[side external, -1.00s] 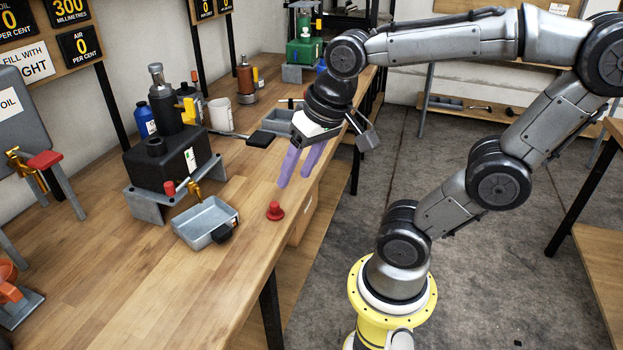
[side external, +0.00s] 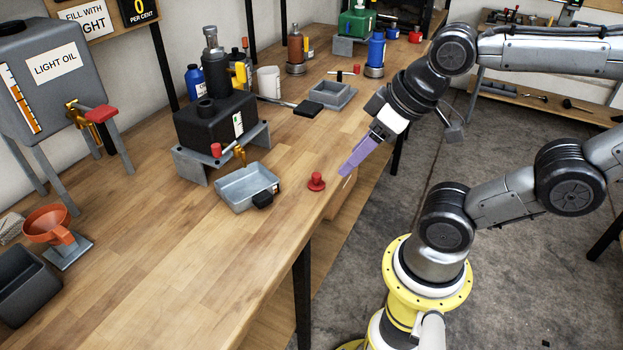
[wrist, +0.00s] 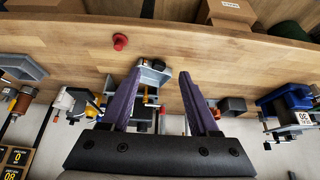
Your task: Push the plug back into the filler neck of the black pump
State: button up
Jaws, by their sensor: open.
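The red plug (side external: 316,182) stands on the wooden bench near its front edge, apart from the pump. It also shows in the wrist view (wrist: 120,42), beyond and left of my fingertips. The black pump (side external: 218,125) sits on a grey metal stand, with its dark filler neck (side external: 205,106) on top at the front left; the neck's inside is too small to make out. My gripper (side external: 344,171) is open and empty, its purple fingers pointing down-left, just right of the plug in the side view. In the wrist view my gripper (wrist: 161,74) has its two fingers spread.
A red-handled brass tap (side external: 238,153) juts from the pump. An orange funnel (side external: 48,224) and a light-oil tank (side external: 55,75) stand left.

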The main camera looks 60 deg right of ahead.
jog(key=w+a+r+m+t+y, duration=0.25)
jog(key=w+r+t, duration=0.2)
jog(key=w, duration=0.45)
jog(key=m+h, duration=0.5)
jog(key=h, duration=0.6)
send_near(314, 174)
jog(key=shift+d+f, duration=0.7)
jog(key=shift+d, duration=0.35)
jog(key=shift+t+y, duration=0.25)
jog(key=shift+y, duration=0.1)
jog(key=shift+x, duration=2.65)
jog(key=shift+w+r+x, duration=0.15)
jog(key=shift+x, duration=1.3)
jog(key=shift+w+r+x, duration=0.1)
jog(key=shift+w+x, duration=0.05)
jog(key=shift+x, duration=1.25)
jog(key=shift+a, duration=0.2)
grip_shut()
